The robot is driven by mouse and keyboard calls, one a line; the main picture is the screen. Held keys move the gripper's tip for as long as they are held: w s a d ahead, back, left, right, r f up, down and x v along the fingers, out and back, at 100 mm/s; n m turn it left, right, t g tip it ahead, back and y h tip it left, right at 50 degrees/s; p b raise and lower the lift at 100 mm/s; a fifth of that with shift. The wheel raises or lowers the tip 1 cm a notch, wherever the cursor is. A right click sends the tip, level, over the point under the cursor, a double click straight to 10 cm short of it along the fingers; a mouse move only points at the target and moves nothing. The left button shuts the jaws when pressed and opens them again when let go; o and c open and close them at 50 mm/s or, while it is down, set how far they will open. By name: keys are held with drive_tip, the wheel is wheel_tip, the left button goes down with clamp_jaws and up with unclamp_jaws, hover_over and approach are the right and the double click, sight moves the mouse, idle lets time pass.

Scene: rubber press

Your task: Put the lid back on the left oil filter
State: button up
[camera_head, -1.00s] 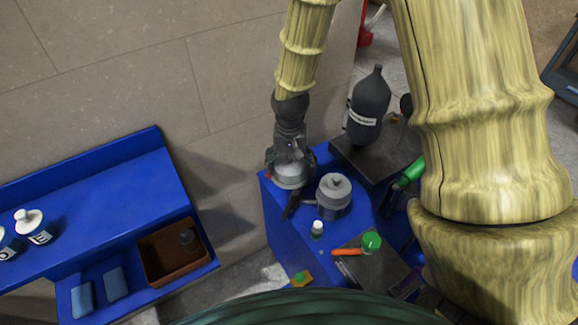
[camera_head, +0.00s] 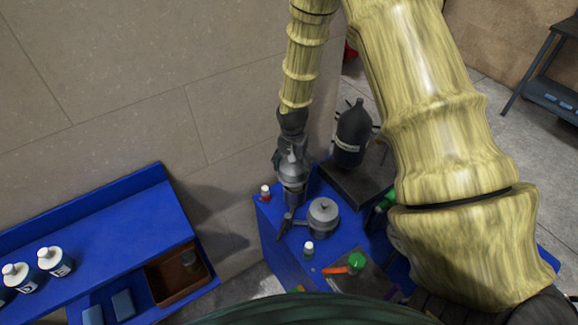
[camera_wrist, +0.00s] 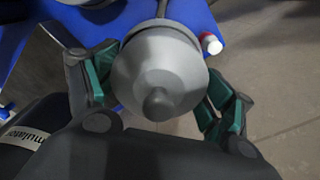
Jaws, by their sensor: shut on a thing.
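My gripper (camera_head: 291,168) is shut on a grey domed lid (camera_wrist: 160,65). In the wrist view the lid sits between the green-padded fingers, its round knob (camera_wrist: 157,103) toward the camera. In the head view the lid is at the left oil filter (camera_head: 293,198), a grey body at the back left of the blue bench. I cannot tell whether the lid touches the body, as the gripper partly hides both. The right oil filter (camera_head: 323,219), a grey pot with a lid and knob on it, stands just right and nearer.
A red-and-white bottle (camera_head: 265,193) stands left of the left filter. A small white bottle (camera_head: 309,249) and a green-capped item (camera_head: 356,262) are in front. A dark cylinder (camera_head: 352,134) stands behind right. A blue shelf (camera_head: 130,225) with bottles is at left.

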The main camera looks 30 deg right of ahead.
drive_tip(key=shift+w+d+m+p, duration=0.3)
drive_tip(key=shift+w+d+p, duration=0.15)
drive_tip(key=shift+d, duration=0.2)
drive_tip(key=shift+f+b, duration=1.85)
drive_tip(key=shift+f, duration=1.35)
drive_tip(key=shift+f, duration=0.15)
drive_tip(key=o, duration=1.1)
drive_tip(key=shift+s, duration=0.1)
drive_tip(key=shift+r+p, duration=2.2)
drive_tip(key=shift+r, duration=1.35)
drive_tip(key=shift+c, duration=0.5)
